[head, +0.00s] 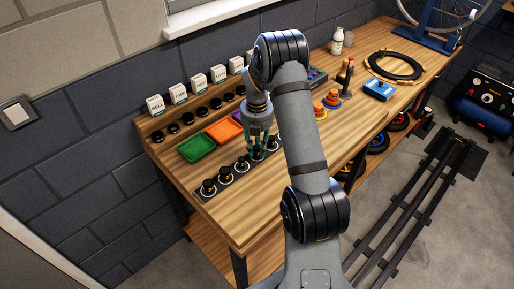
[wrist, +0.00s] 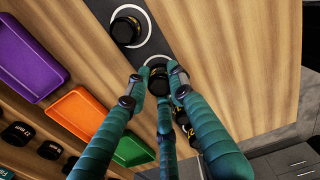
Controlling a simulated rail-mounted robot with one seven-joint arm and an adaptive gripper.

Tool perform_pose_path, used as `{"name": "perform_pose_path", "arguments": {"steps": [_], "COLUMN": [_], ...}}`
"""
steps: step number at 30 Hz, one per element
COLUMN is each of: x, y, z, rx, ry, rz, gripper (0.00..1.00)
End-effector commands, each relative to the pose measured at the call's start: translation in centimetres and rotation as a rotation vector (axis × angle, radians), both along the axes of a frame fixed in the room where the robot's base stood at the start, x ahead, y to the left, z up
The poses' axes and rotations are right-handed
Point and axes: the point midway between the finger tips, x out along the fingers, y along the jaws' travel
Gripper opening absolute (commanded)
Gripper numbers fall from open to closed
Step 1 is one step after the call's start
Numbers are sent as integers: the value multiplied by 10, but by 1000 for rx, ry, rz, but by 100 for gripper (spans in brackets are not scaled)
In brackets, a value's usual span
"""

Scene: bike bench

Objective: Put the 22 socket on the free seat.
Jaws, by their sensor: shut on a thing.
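My gripper (head: 258,147) is over the dark strip of seats (head: 234,170) at the front edge of the bench. In the wrist view my gripper (wrist: 158,85) has its teal fingers closed around a black socket (wrist: 157,79). Part of a pale seat ring shows just past this socket; I cannot tell whether the socket rests on the seat or is slightly above it. Another black socket (wrist: 126,27) stands on a white-ringed seat beside it. More sockets with yellow marks (wrist: 194,132) show behind the fingers. The number on the held socket is not readable, and no bare seat shows clearly.
Green (head: 197,148), orange (head: 224,130) and purple trays lie behind the strip. Farther back is a shelf with black pieces (head: 188,118) and white label boxes (head: 155,104). Orange items (head: 332,98) and a blue box (head: 380,90) stand to the right. Bare wood lies in front.

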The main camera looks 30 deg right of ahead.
Motion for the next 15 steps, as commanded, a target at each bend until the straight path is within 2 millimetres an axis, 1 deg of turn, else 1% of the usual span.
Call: {"name": "perform_pose_path", "arguments": {"steps": [3, 4, 13, 15], "x": [0, 0, 0, 0], "y": [0, 0, 0, 0], "z": [-4, -4, -3, -3], "rx": [0, 0, 0, 0], "ry": [0, 0, 0, 0], "rz": [0, 0, 0, 0], "gripper": [0, 23, 41, 41]}}
